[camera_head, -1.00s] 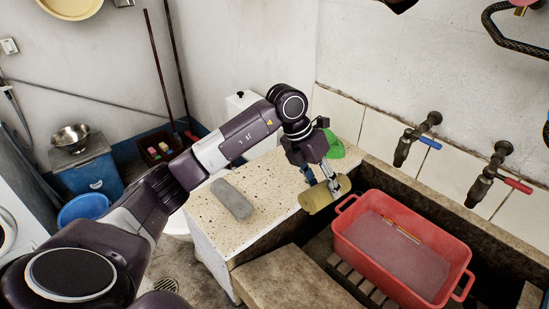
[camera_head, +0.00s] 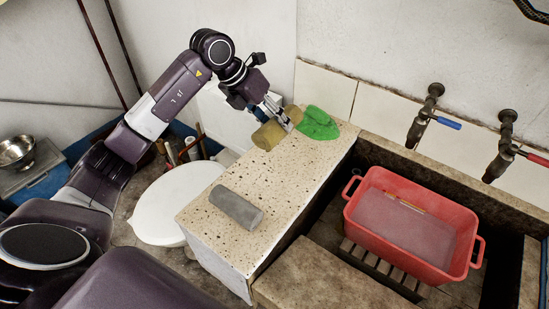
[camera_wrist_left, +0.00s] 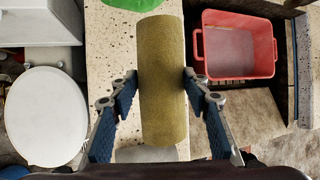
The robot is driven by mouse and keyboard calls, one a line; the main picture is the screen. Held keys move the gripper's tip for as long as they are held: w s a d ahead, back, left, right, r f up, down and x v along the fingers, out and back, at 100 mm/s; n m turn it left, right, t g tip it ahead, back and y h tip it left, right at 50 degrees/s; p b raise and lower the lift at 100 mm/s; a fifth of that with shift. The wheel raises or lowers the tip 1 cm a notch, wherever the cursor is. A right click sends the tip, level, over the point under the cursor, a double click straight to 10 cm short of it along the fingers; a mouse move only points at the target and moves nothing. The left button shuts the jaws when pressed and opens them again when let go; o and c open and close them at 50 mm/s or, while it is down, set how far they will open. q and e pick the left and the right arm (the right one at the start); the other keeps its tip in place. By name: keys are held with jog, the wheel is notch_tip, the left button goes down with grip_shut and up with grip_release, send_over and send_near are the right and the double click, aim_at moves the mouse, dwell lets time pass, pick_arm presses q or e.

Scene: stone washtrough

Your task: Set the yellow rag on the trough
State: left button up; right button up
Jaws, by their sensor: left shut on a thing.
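The yellow rag (camera_head: 267,136) is an olive-yellow roll. My left gripper (camera_head: 281,121) is shut on it, at the back of the speckled stone top (camera_head: 290,180), just left of the green cloth. In the left wrist view the rag (camera_wrist_left: 162,105) stretches between the two fingers of the gripper (camera_wrist_left: 162,84). I cannot tell whether the rag touches the stone. The stone trough (camera_head: 440,174) lies to the right of the speckled top, with a red tub inside. My right gripper is not in view.
A grey roll (camera_head: 236,207) lies on the front of the speckled top. The green cloth (camera_head: 318,124) lies at its back right. The red tub (camera_head: 362,222) fills much of the trough. Two taps (camera_head: 418,125) hang above it. The middle of the speckled top is bare.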

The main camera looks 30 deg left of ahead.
pick_arm(q)
notch_tip(320, 180, down, 12)
jog(key=shift+a+r+p, duration=0.1)
jog(key=shift+p, duration=0.75)
notch_tip(320, 180, down, 3)
jog(key=shift+f, duration=0.15)
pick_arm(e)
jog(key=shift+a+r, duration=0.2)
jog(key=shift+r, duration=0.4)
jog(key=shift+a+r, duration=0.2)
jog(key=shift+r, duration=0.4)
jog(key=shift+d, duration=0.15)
pick_arm(q)
jog(key=shift+f, duration=0.2)
jog(key=o, duration=1.3)
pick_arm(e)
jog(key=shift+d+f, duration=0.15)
pick_arm(q)
jog(key=shift+r, duration=0.1)
